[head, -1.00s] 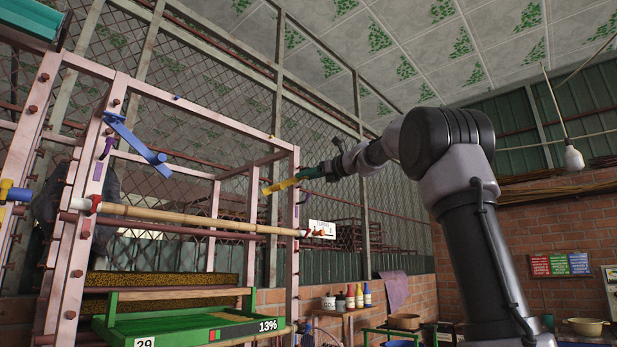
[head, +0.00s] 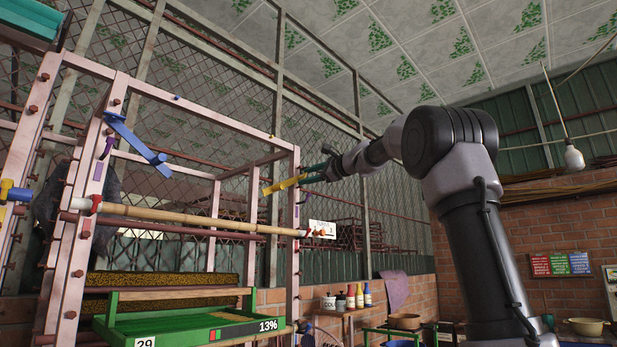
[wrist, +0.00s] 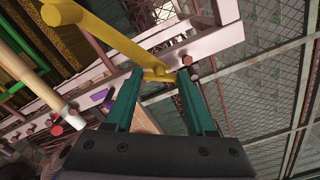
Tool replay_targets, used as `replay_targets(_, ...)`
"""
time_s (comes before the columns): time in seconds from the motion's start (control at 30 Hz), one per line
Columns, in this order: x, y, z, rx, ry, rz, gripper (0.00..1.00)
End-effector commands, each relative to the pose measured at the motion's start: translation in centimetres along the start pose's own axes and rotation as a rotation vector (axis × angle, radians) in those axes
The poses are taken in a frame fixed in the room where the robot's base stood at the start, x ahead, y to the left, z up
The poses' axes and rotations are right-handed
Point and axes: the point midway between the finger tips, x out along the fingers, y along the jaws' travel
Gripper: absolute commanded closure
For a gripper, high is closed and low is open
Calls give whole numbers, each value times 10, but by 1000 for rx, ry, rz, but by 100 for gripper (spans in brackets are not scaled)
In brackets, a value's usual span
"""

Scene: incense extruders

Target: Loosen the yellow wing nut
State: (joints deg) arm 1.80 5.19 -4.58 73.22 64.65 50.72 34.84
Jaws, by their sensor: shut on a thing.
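The yellow wing nut (head: 284,185) is a long yellow bar at the upper part of the pink frame's right front post. It slopes slightly up to the right in the head view.
The pink frame (head: 293,225) carries a blue wing nut (head: 136,138) on its left post and a bamboo pole (head: 200,220) across the front. A green tray (head: 180,335) sits below. Wire mesh stands behind. A small white sign (head: 322,229) is below my gripper.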

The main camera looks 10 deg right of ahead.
Motion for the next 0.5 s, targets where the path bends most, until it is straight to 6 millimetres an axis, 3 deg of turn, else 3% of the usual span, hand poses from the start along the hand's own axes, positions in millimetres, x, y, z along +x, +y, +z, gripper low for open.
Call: replay_targets(0.5, 0, 2, -1, -457, 1, 2, 100)
